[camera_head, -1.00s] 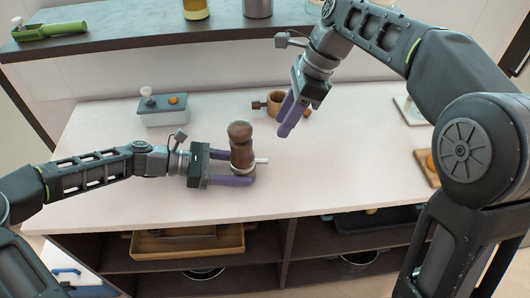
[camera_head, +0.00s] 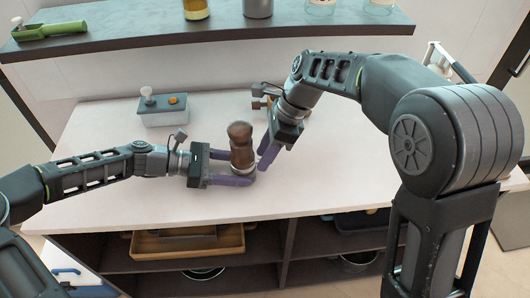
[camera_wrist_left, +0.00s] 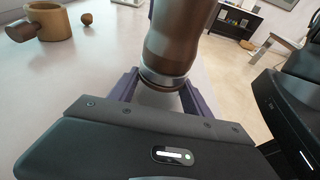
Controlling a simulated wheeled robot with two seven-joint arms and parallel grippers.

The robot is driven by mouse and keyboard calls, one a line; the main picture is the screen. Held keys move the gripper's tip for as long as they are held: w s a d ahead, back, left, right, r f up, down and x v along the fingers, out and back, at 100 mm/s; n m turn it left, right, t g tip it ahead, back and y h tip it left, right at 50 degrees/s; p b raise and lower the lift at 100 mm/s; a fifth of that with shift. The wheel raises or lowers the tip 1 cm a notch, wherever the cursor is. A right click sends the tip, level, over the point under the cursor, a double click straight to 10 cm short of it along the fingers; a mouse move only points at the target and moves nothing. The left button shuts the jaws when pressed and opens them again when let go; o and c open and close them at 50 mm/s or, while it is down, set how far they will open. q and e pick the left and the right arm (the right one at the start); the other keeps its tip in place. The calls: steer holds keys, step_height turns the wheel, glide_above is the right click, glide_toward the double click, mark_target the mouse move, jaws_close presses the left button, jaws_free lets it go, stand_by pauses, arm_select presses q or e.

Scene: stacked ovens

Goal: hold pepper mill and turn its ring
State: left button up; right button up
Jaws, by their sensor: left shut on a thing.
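The brown wooden pepper mill (camera_head: 241,146) stands upright on the white counter, with a pale metal ring near its base. In the left wrist view the mill (camera_wrist_left: 172,40) rises between my left fingers. My left gripper (camera_head: 236,178) is shut on the mill low down, around its lower part. My right gripper (camera_head: 266,158) is at the mill's right side, its purple fingers pointing down and left close to the ring. The ring's small handle is hidden behind these fingers. I cannot tell whether the right fingers touch it or how far apart they are.
A grey-blue box (camera_head: 163,111) with a white knob stands behind on the counter (camera_head: 120,190). A wooden mug (camera_wrist_left: 44,22) is partly hidden behind my right gripper in the head view. A dark shelf (camera_head: 130,35) runs along the back. The front left counter is clear.

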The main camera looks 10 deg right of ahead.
jaws_close()
stand_by(0.5)
steer(key=shift+w+d+n, duration=0.1)
steer(key=shift+w+n, duration=0.3)
steer(key=shift+n, duration=0.2)
steer(key=n, duration=0.1)
steer(key=w+n+g, duration=0.1)
steer(key=n, duration=0.1)
steer(key=shift+w+a+n+g+h, duration=0.25)
steer(key=shift+n+g+h, duration=0.05)
steer(key=shift+g, duration=0.1)
jaws_free()
steer(key=shift+s, duration=0.1)
